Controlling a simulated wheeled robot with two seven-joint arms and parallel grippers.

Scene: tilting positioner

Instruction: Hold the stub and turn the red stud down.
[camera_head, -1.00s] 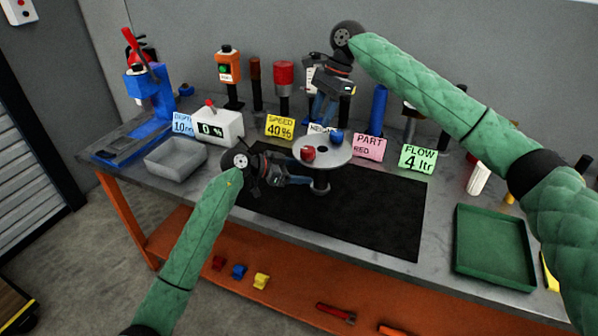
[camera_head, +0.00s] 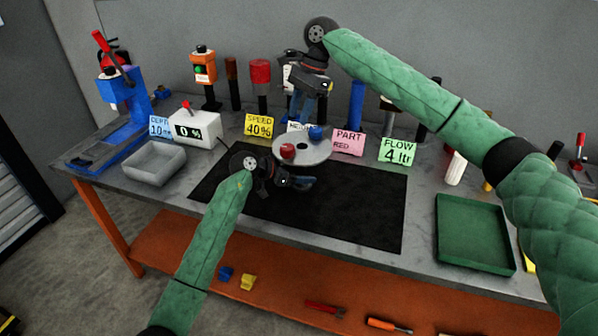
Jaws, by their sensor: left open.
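The grey tilting disc (camera_head: 317,152) stands above the black mat. It carries a red stud (camera_head: 287,151) at its left front and a blue stud (camera_head: 315,132) at its back right. My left gripper (camera_head: 303,183) is open, low in front of and just below the disc. The post under the disc is mostly hidden behind this gripper; I cannot tell whether they touch. My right gripper (camera_head: 301,117) points down above the back of the disc, apart from the red stud; its jaw opening is unclear.
Cards stand behind the disc, including the yellow SPEED card (camera_head: 259,126) and pink PART RED card (camera_head: 348,142). A grey bin (camera_head: 154,163) is at left, a green tray (camera_head: 474,235) at right. The black mat (camera_head: 340,215) is clear in front.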

